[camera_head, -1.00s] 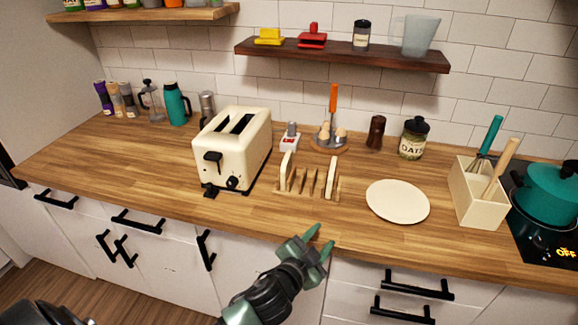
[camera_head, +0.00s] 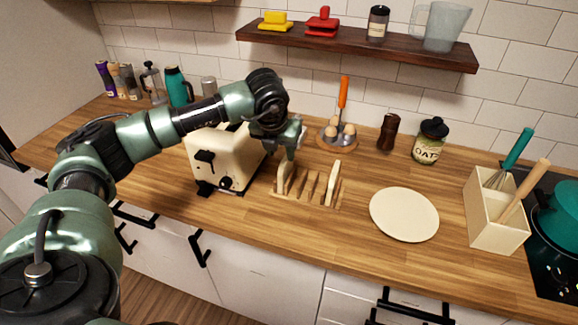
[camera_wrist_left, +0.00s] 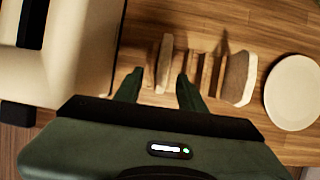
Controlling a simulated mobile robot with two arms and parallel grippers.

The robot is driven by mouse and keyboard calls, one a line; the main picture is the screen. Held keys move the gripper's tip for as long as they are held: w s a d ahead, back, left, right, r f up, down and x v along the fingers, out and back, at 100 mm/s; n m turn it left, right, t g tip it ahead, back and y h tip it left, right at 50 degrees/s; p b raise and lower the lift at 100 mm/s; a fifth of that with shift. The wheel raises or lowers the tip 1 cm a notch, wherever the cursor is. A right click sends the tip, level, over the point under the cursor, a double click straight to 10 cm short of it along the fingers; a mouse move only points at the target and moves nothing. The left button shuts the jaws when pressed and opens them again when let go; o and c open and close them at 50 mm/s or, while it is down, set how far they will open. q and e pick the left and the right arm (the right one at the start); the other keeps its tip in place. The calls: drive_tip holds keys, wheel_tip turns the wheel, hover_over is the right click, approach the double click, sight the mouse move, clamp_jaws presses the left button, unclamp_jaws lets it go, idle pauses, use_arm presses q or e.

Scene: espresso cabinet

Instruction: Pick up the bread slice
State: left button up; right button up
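A toast rack (camera_head: 308,197) stands on the counter between the toaster and the plate. One bread slice (camera_head: 281,178) stands upright at its left end, and another bread slice (camera_head: 334,183) stands at its right end. My left gripper (camera_head: 287,153) points down above the left slice. In the left wrist view, its fingers (camera_wrist_left: 160,88) are spread and empty, with the left slice (camera_wrist_left: 165,62) showing between and beyond their tips. The right slice (camera_wrist_left: 239,78) is outside the fingers. I cannot tell whether a finger touches the rack. My right gripper is not in view.
A cream toaster (camera_head: 215,160) stands close left of the rack, partly hidden by my left arm. A white plate (camera_head: 404,214) lies to the right. An egg holder (camera_head: 337,144) stands behind the rack. A wooden shelf (camera_head: 360,48) hangs above. The counter front is clear.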

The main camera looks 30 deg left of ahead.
sight(285, 159)
use_arm(q)
drive_tip(key=w+f+p, duration=0.1)
drive_tip(key=w+f, duration=0.1)
drive_tip(key=f, duration=0.1)
drive_tip(key=shift+w+d, duration=0.1)
drive_tip(key=shift+w, duration=0.1)
drive_tip(key=f+p, duration=0.2)
drive_tip(key=a+f, duration=0.1)
drive_tip(key=shift+w+f+p, duration=0.3)
drive_tip(key=shift+f+p, duration=0.05)
drive_tip(key=shift+p, duration=0.05)
drive_tip(key=shift+w+f, duration=0.35)
drive_tip(key=shift+f, duration=0.1)
drive_tip(key=shift+s, duration=0.1)
drive_tip(key=c, duration=0.7)
drive_tip(key=shift+r, duration=0.1)
clamp_jaws()
